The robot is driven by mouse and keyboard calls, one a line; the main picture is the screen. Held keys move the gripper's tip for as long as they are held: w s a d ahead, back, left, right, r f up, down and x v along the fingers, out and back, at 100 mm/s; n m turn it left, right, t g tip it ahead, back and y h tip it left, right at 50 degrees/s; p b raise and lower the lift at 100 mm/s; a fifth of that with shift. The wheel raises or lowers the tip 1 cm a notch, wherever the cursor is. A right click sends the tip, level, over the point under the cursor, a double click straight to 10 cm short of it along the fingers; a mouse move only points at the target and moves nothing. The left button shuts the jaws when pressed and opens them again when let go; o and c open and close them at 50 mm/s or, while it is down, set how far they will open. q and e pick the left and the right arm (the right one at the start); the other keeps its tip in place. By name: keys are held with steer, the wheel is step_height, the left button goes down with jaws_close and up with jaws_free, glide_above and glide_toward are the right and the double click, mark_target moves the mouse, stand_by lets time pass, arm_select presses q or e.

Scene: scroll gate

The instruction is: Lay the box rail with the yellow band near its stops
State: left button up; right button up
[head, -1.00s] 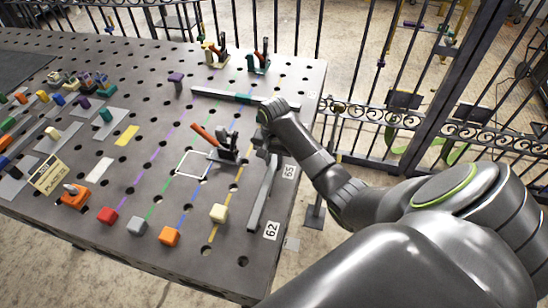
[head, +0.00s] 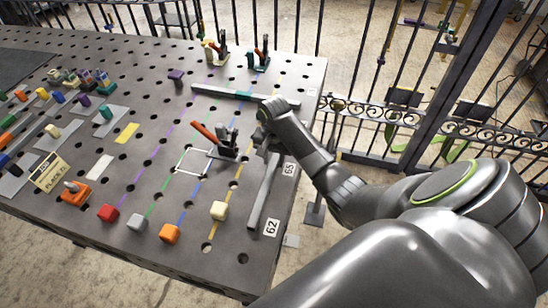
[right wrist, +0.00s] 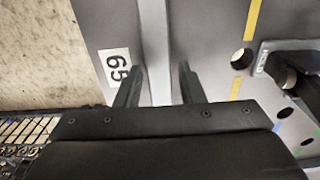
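A long grey rail (head: 262,200) lies on the perforated table near its right edge, by the labels 62 (head: 271,228) and 65. My right gripper (head: 268,150) is low over its far end. In the right wrist view, its two fingers (right wrist: 158,82) stand on either side of the rail (right wrist: 155,40), with narrow gaps showing, so it looks open. A yellow band (head: 236,183) is painted on the table left of the rail, with a cream block (head: 219,210) on it. Another grey rail (head: 222,93) with a teal part lies at the back. My left gripper is not in view.
A black toggle clamp with an orange handle (head: 205,132) stands left of my right gripper. Red (head: 108,212), grey (head: 137,222) and orange (head: 169,233) blocks stand along the front. More clamps stand at the back edge. A metal fence is beyond the table.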

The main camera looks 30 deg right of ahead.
steer(key=shift+o, duration=1.1)
steer(key=shift+f, duration=0.1)
step_height(320, 180, up, 7)
steer(key=shift+r, duration=0.1)
step_height(320, 180, up, 10)
steer(key=p, duration=0.9)
steer(key=shift+r+p, duration=0.2)
steer(key=shift+p, duration=0.2)
